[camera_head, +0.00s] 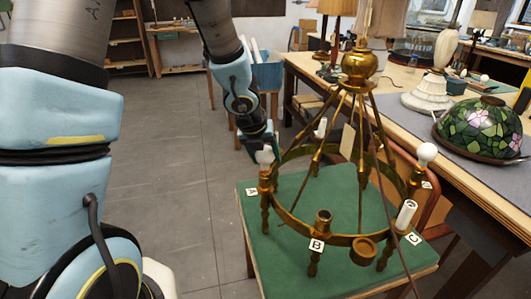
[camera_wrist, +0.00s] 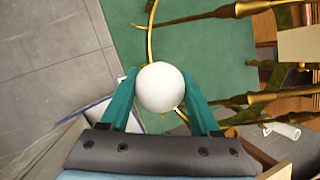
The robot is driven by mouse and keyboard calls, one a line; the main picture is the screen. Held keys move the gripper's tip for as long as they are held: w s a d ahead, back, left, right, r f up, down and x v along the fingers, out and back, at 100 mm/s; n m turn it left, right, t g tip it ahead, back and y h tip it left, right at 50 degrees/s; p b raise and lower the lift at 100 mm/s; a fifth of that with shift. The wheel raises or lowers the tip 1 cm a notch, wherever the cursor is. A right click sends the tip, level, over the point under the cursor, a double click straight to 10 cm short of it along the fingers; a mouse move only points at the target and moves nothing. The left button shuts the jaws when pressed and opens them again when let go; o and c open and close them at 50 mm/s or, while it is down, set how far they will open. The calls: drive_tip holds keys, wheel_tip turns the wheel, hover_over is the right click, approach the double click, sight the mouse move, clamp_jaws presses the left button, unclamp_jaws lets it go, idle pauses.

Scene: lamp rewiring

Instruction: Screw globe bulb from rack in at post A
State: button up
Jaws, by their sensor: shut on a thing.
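A brass ring chandelier (camera_head: 350,240) stands on a green-topped table (camera_head: 245,215). Post A (camera_head: 265,186), beside the label A (camera_head: 252,192), is at the ring's left. My gripper (camera_head: 264,148) is directly above post A, shut on a white globe bulb (camera_head: 265,157). In the wrist view the globe bulb (camera_wrist: 161,87) sits between the two teal fingers of my gripper (camera_wrist: 160,80). The bulb's base is hidden, so I cannot tell whether it touches or sits in the socket. The rack is not identifiable in these views.
Post B (camera_head: 323,217) at the front has an open socket. A white tube (camera_head: 406,214) stands near label C, and another globe bulb (camera_head: 427,152) tops a right-hand post. Brass rods slope up right of my gripper.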

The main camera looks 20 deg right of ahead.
drive_tip(key=shift+r+m+p, duration=0.4)
drive_tip(key=shift+m+p, duration=0.2)
drive_tip(key=shift+p, duration=0.45)
drive_tip(key=shift+w+m+g+h+p, duration=0.1)
drive_tip(key=shift+m+g+h+p, duration=0.3)
drive_tip(key=shift+m+p, duration=0.45)
drive_tip(key=shift+f+b, duration=0.45)
drive_tip(key=shift+b, duration=0.05)
drive_tip(key=shift+m+g, duration=0.3)
drive_tip(key=shift+m, duration=0.15)
drive_tip(key=shift+d+m+g+b, duration=0.1)
drive_tip(key=shift+m+g+b, duration=0.2)
drive_tip(key=shift+m+b, duration=0.35)
drive_tip(key=shift+r+m+g+p, duration=0.35)
drive_tip(key=shift+m+p, duration=0.3)
drive_tip(key=shift+p, duration=0.2)
drive_tip(key=shift+f+m+b, duration=0.3)
drive_tip(key=shift+m, duration=0.3)
drive_tip(key=shift+g, duration=0.25)
